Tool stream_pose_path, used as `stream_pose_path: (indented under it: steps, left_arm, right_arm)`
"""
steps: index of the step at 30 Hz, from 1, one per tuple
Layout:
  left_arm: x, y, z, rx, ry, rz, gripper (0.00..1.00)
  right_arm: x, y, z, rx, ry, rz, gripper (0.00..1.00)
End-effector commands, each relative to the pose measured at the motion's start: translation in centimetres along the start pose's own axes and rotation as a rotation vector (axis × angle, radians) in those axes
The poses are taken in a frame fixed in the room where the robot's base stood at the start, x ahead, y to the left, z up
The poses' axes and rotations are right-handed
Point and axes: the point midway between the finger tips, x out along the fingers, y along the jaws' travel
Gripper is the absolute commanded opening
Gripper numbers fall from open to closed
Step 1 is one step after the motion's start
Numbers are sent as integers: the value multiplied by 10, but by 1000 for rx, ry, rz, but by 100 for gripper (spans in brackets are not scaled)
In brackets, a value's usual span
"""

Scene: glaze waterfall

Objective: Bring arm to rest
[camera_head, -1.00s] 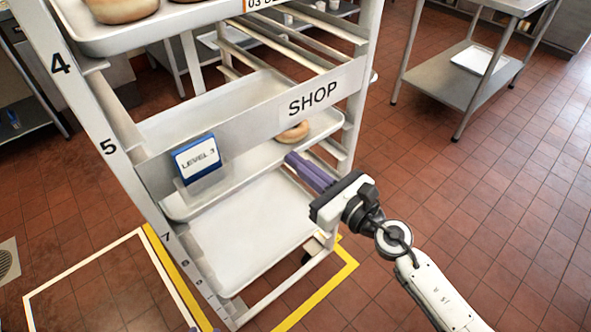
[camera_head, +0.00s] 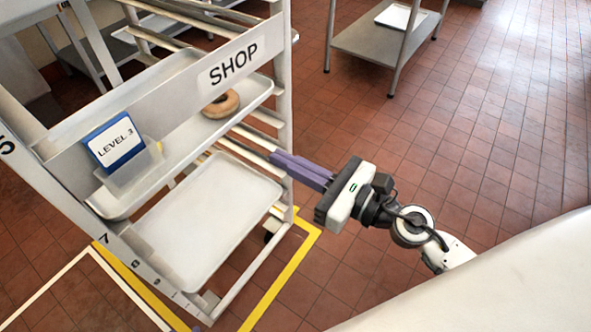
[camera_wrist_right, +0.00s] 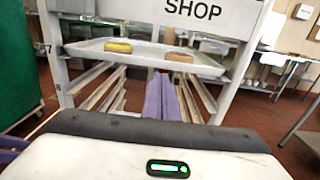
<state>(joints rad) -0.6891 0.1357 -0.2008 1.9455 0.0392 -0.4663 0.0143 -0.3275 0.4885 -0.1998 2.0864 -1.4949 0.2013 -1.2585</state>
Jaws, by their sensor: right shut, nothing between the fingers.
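My right gripper (camera_head: 301,169) has purple fingers that lie together, shut and empty. In the head view it is in front of the right side of the rack, pointing left toward it. In the right wrist view the closed fingers (camera_wrist_right: 162,95) point forward at the rack, below a tray (camera_wrist_right: 140,53) with two ring-shaped pastries. I cannot tell from these views whether the fingertips touch the rack.
The white rack (camera_head: 283,75) bears a SHOP label, a blue LEVEL 3 card (camera_head: 113,140) and a tray with a donut (camera_head: 221,104). A lower tray (camera_head: 207,215) is empty. A steel table (camera_head: 375,42) stands at the back. Tiled floor to the right is clear.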

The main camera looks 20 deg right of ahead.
Motion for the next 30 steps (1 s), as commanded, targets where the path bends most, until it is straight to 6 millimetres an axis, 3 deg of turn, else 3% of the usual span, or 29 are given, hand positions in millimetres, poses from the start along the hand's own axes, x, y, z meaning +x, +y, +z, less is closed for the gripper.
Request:
stream_pose_path:
  steps: [6,13,17,20,23,26,30]
  left_arm:
    - [5,6,2,2,1,10,33]
    - [4,6,-1,1,6,9,33]
    - [4,5,-2,1,8,8,33]
    - [5,4,-3,0,10,7,33]
    - [5,4,-4,0,12,6,33]
    - [5,3,-4,0,13,5,33]
    - [5,3,-4,0,12,5,33]
  right_arm:
    - [-17,0,-1,0,0,0,0]
    - [-18,0,0,11,-1,-3,0]
    - [-21,-6,-6,218,-16,-52,0]
    - [-28,-18,-25,612,-48,-154,0]
    - [-44,-30,-63,1142,-98,-309,0]
    - [-65,-32,-117,1686,-167,-499,0]
    - [-100,-3,-194,2361,-293,-798,0]
